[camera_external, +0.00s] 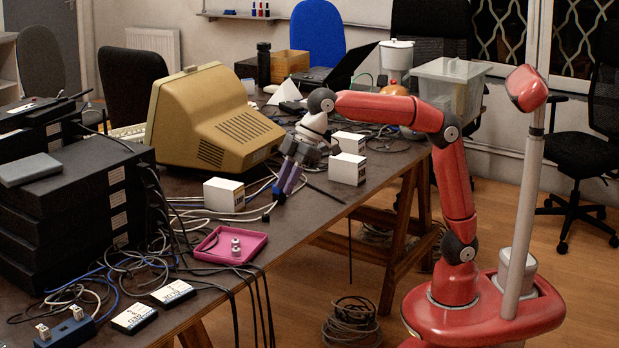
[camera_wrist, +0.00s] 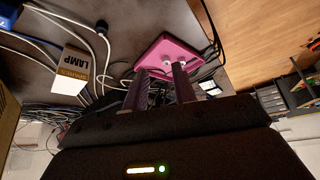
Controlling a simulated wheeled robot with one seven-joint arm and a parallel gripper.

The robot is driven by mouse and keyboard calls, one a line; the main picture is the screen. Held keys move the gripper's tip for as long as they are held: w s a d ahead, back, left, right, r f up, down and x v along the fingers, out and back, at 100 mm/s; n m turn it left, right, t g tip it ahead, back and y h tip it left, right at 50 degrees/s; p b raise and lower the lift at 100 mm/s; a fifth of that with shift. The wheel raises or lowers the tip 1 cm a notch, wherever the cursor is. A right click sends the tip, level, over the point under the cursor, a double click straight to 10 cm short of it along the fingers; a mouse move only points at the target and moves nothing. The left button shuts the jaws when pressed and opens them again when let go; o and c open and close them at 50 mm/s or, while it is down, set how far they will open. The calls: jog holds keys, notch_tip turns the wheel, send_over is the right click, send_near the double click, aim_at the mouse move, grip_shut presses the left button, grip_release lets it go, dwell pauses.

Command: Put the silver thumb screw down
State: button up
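My gripper (camera_external: 286,183) hangs over the table, tilted down, away from the pink tray (camera_external: 210,244). In the wrist view its two dark purple fingers (camera_wrist: 161,76) stand apart, and I see nothing held between them. Two small silvery round pieces, which look like thumb screws (camera_external: 236,252), stand close together in the tray. In the wrist view the pink tray (camera_wrist: 151,51) lies beyond the fingertips. Silvery pieces (camera_wrist: 167,60) show in it near the right finger. The fingers are clear of the tray.
White boxes (camera_external: 224,194) stand left and right of my gripper; one marked LAMP (camera_wrist: 72,72) shows in the wrist view. A beige monitor (camera_external: 210,122) stands behind. Cables surround the tray. Black stacked units (camera_external: 75,200) fill the left side. The table's front edge is near the tray.

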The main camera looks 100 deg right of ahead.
jog(key=s+d+f+m, duration=0.1)
jog(key=s+d+f, duration=0.1)
jog(key=s+f, duration=0.4)
jog(key=s+d+f+m+h, duration=0.1)
jog(key=s+f, duration=0.5)
jog(key=s, duration=0.8)
jog(key=s+d+f+m, duration=0.1)
jog(key=s+d+f, duration=0.2)
jog(key=s+f, duration=0.3)
jog(key=s, duration=0.4)
jog(key=shift+f+m+h, duration=0.2)
jog(key=shift+m+h, duration=0.1)
jog(key=shift+h, duration=0.1)
jog(key=shift+s, duration=0.1)
dwell(4.5)
